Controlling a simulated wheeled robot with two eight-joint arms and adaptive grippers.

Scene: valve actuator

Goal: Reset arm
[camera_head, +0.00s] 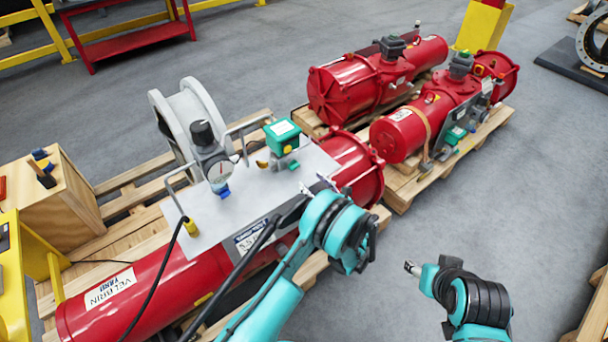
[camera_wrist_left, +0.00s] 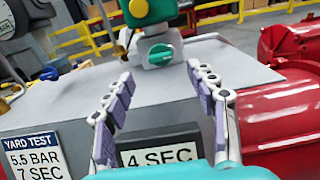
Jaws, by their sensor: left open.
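My left gripper (camera_head: 318,185) is open and empty over the front right edge of the grey panel (camera_head: 240,205) on the red valve actuator (camera_head: 150,295).
A gauge (camera_head: 219,171) and a grey flanged wheel (camera_head: 187,115) stand left of the switch box. Two more red actuators (camera_head: 345,90) (camera_head: 400,135) lie on pallets behind. A wooden box (camera_head: 75,200) is at left. Grey floor is clear around my right arm.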

